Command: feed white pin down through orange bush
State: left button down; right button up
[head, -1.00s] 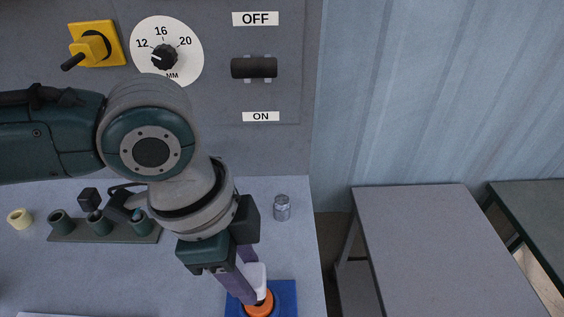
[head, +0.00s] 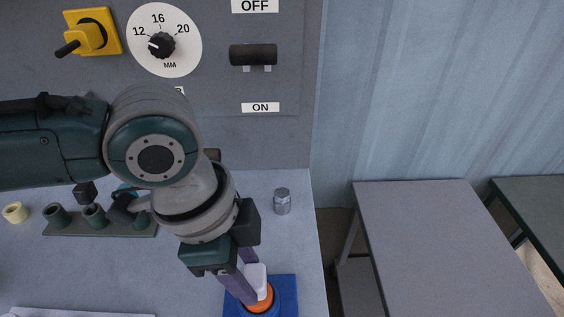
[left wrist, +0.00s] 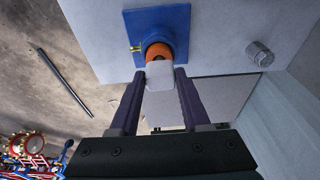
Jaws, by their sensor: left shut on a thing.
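The white pin (head: 254,280) is held between the purple fingers of my left gripper (head: 243,281), which is shut on it. It also shows in the left wrist view (left wrist: 160,75), between the fingertips. The orange bush (head: 260,298) sits in a round blue holder on a blue base plate (head: 289,288). In the left wrist view the orange bush (left wrist: 158,50) is right beyond the pin's end. The pin is at the bush's opening; I cannot tell how far it is inside. My right gripper is not in view.
A grey metal cylinder (head: 282,201) stands on the bench behind the blue base. A rack of dark green cups (head: 95,218) and a cream ring (head: 15,212) are at the left. A panel with a dial (head: 163,42) and a lever (head: 253,55) rises behind.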

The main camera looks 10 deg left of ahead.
pick_arm(q)
jog(key=shift+b+x, duration=0.55)
jog(key=shift+x, duration=0.25)
jog(key=shift+c, duration=1.4)
grip_release()
jog(key=shift+a, duration=0.15)
jog(key=p+v, duration=0.1)
jog(key=v, duration=0.9)
jog(key=shift+s, duration=0.1)
